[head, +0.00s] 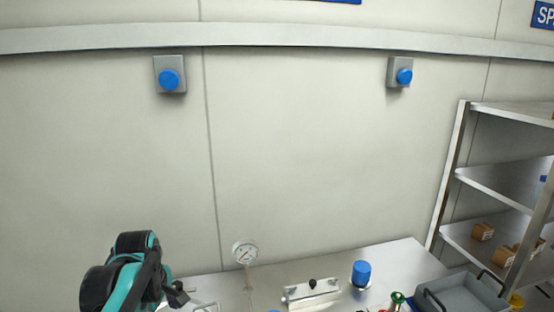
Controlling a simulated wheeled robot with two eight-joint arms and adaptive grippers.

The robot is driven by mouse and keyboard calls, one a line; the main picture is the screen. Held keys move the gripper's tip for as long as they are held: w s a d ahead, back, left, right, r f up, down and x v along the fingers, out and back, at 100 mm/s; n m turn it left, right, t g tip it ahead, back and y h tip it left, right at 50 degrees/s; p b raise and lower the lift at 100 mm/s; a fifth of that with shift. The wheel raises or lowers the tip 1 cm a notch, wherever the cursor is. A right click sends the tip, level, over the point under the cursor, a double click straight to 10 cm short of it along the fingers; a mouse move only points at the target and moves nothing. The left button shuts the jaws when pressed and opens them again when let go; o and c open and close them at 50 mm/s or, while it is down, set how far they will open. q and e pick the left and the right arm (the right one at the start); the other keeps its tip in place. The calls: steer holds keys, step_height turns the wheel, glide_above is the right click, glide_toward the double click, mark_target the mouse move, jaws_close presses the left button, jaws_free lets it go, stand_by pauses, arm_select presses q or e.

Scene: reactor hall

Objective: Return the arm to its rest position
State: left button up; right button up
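My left arm, teal and black, rises from the bottom edge at the left in the head view. A small dark part at its right side looks like my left gripper (176,293), low over the left end of the steel bench (395,259). Its fingers are too small and partly hidden to tell whether they are open or shut. I see nothing clearly held. My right arm and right gripper are not in view.
A pressure gauge (244,252) stands right of my arm. A metal block with a black knob (312,291), a blue cylinder (361,273) and a grey tray (462,294) are farther right. A shelf rack (500,181) stands at right. Blue wall buttons (169,79) (404,76) are above.

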arm_select(q)
steer(key=s+d+f+m+t+b, duration=0.5)
steer(key=s+d+f+m, duration=0.4)
steer(key=s+f+m, duration=0.4)
steer(key=m+b, duration=0.1)
steer(key=m, duration=0.2)
steer(key=shift+s, duration=0.25)
